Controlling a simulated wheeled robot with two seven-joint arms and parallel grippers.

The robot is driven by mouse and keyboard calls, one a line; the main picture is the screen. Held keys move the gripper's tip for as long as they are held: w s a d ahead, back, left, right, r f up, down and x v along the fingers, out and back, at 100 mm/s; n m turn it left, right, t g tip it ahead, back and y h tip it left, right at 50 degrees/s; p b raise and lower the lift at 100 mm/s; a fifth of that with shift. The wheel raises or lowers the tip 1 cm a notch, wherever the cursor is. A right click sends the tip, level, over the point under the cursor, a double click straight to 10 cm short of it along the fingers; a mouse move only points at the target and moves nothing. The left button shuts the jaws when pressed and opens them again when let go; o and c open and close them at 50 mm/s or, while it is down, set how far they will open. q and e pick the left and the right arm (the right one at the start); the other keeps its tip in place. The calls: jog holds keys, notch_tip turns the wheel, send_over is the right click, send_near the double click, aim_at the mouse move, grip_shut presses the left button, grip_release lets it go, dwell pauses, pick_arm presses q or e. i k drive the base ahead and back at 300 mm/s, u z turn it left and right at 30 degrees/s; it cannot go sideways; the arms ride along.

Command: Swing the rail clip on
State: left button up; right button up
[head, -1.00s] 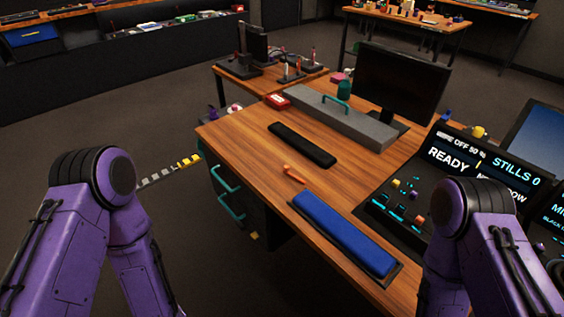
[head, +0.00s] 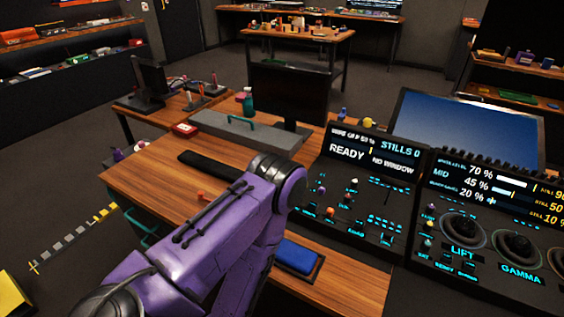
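The trackball panel (head: 490,225) stands at the right, with dark trackballs labelled LIFT (head: 463,229) and GAMMA (head: 517,246); a further one is cut by the right edge. Its screen lists percentages. Left of it is a switch panel (head: 350,200) with small coloured knobs and a screen reading READY and NO WINDOW. I cannot make out a rail clip. A purple arm of mine crosses the desk from the lower left and hides part of it. Neither gripper shows, so what they hold is hidden.
The wooden desk (head: 140,180) carries a black bar (head: 212,164), a grey block with a teal handle (head: 245,135), a dark monitor (head: 288,95) and a blue pad (head: 297,257). A large blue screen (head: 465,125) stands behind the panels. Open floor lies left.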

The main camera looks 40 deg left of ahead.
aim_at(200, 193)
jog(key=z, duration=0.75)
jog(key=k, duration=0.65)
jog(key=u, duration=1.35)
